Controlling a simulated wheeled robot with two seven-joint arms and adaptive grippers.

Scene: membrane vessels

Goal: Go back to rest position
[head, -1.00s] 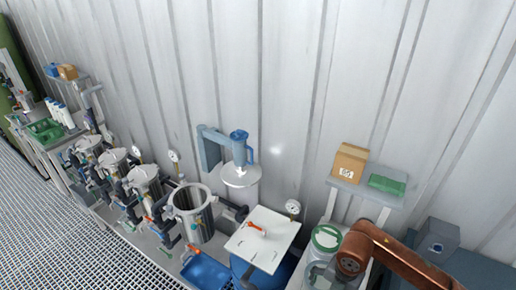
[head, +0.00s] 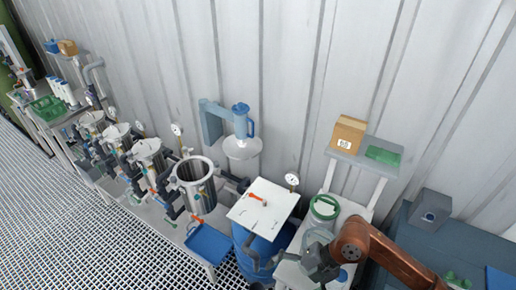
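My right arm comes in from the lower right, orange-brown. Its dark grey gripper (head: 320,264) is over the white stand at the lower right, close to a clear container with a green rim (head: 323,209). Its fingers are small and blend with what lies behind, so I cannot tell whether they are open or shut, or whether they touch anything. My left gripper is not in view. An open steel vessel (head: 194,183) stands in the row of vessels at the middle.
A white board with an orange-red tool (head: 257,197) lies on a blue drum (head: 256,248). A blue tray (head: 209,243) is left of it. A shelf (head: 372,150) holds a cardboard box (head: 347,133). Grating floor (head: 80,230) at left is clear.

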